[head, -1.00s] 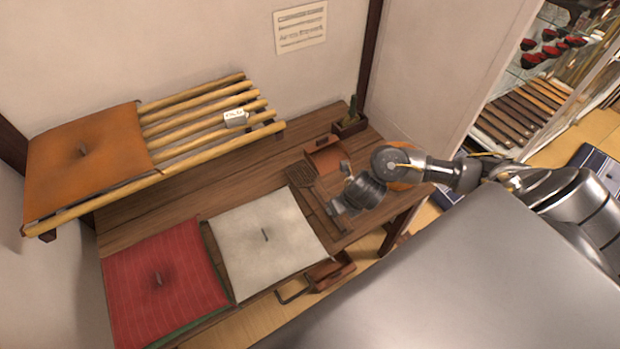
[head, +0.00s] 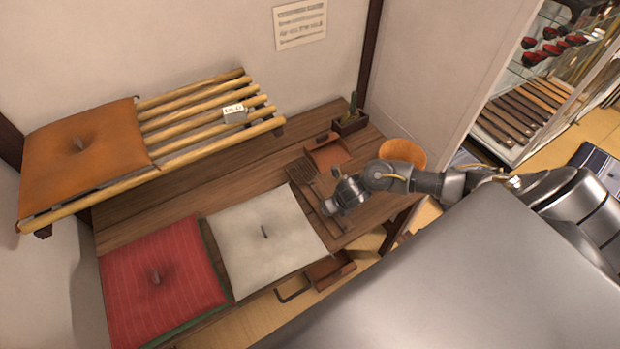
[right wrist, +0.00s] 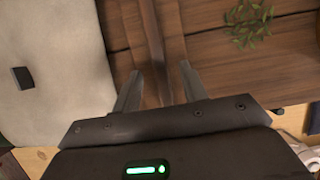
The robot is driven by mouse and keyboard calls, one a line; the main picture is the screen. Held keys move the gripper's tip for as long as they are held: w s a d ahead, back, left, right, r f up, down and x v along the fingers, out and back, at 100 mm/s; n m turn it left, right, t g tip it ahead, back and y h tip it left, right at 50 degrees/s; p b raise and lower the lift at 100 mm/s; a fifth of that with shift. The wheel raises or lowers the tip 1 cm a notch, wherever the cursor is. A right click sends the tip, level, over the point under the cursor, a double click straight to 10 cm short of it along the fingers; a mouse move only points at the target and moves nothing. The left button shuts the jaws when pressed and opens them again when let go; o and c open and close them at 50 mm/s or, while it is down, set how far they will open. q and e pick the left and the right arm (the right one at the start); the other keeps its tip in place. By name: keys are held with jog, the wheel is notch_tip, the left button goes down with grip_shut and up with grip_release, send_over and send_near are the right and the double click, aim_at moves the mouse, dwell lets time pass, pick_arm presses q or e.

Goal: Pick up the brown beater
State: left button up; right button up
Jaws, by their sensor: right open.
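The brown beater (head: 303,174) lies on the wooden table, just right of the white cushion. My left gripper is not in view.
A white cushion (head: 262,240) and a red cushion (head: 160,275) lie left. A brown dustpan-like tray (head: 326,152), a potted plant (head: 350,122) and an orange bowl (head: 403,151) are behind and right. A slatted rack (head: 200,125) with an orange cushion (head: 85,150) stands at the back left.

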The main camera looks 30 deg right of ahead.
jog(key=shift+x, duration=1.1)
grip_shut()
